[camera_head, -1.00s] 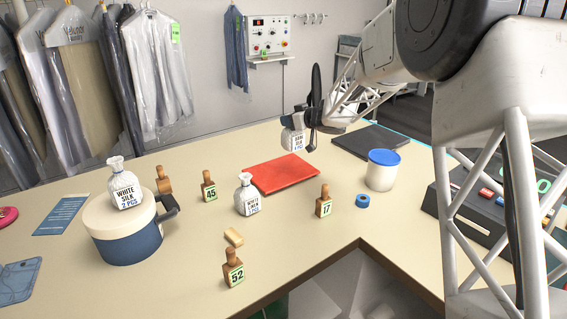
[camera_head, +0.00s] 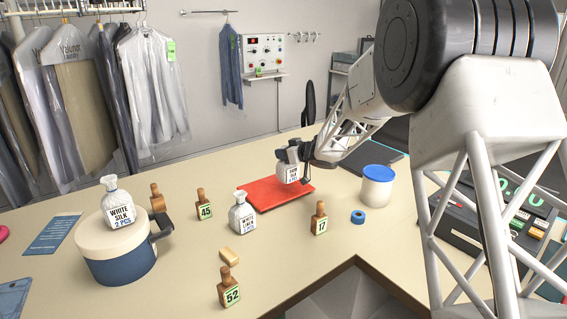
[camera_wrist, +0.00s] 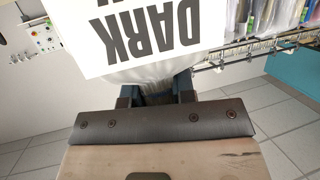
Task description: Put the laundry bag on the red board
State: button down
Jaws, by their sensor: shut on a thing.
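My gripper (camera_head: 293,150) is shut on the neck of a small white laundry bag (camera_head: 289,173) with a printed label. In the wrist view the bag (camera_wrist: 140,68) hangs from the jaws (camera_wrist: 155,94), and its label (camera_wrist: 150,32) reads "DARK", upside down. In the head view the bag is upright over the far right part of the red board (camera_head: 262,195). I cannot tell whether its base touches the board. A second bag (camera_head: 242,215) stands on the table just in front of the board. A third bag, labelled "WHITE SILK 2 PCS" (camera_head: 117,205), stands on a blue-and-cream pot (camera_head: 120,265).
Numbered wooden tags 45 (camera_head: 204,207), 17 (camera_head: 319,220) and 52 (camera_head: 229,290) stand around the board. A blue-lidded white tub (camera_head: 377,190) and a blue tape roll (camera_head: 358,217) are at the right.

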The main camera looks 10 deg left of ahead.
aim_at(283, 162)
jog(key=shift+f, duration=1.85)
jog(key=c, duration=1)
grip_release()
jog(key=shift+f, duration=0.15)
jog(key=shift+o, duration=0.2)
jog(key=shift+r, duration=0.2)
jog(key=shift+s+d+r, duration=0.25)
jog(key=shift+s+d, duration=0.05)
jog(key=shift+d, duration=0.3)
jog(key=v, duration=1)
jog(key=shift+s+d, duration=0.15)
jog(key=shift+d, duration=0.1)
jog(key=shift+r, duration=0.15)
